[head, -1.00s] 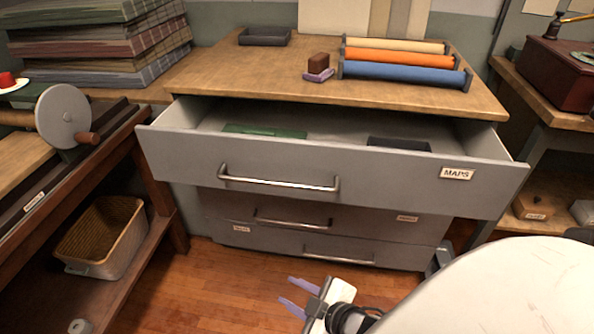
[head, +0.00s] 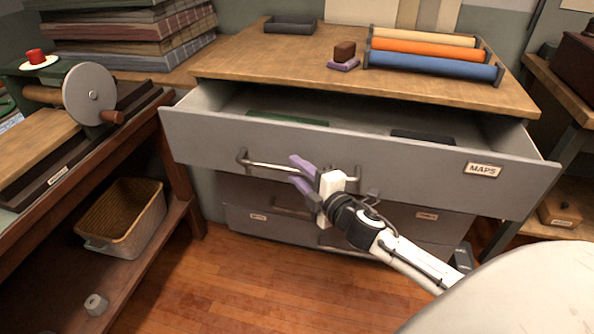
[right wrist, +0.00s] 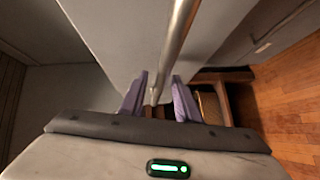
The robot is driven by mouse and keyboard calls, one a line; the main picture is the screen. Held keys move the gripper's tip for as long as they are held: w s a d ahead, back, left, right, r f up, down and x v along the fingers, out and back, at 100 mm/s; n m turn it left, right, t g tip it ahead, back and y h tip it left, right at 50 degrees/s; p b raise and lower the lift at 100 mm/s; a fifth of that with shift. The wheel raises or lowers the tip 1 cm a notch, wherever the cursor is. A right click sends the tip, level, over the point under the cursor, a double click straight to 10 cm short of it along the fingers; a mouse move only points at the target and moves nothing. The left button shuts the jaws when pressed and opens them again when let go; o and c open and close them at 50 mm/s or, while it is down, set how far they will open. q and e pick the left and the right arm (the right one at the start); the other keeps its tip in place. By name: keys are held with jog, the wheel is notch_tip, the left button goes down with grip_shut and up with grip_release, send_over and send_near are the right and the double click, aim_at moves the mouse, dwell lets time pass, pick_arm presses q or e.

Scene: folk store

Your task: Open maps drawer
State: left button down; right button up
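The grey maps drawer (head: 350,155), the top one of the cabinet, is pulled well out, with its MAPS label (head: 482,170) at the front right. Its metal bar handle (head: 262,164) runs across the front; my right gripper partly covers it in the head view. My right gripper (head: 294,170) has purple fingers and is at the handle. In the right wrist view, the fingers (right wrist: 160,88) are apart, with the handle bar (right wrist: 175,40) running between them; contact cannot be made out. My left gripper is not in view.
Inside the drawer lie a green item (head: 287,119) and a dark item (head: 422,137). Two lower drawers are shut. Fabric rolls (head: 432,61) lie on the cabinet top. A workbench with a basket (head: 122,215) stands at the left. The wooden floor before the cabinet is clear.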

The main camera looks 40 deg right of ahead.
jog(key=shift+w, duration=0.4)
jog(key=shift+c, duration=0.5)
grip_shut()
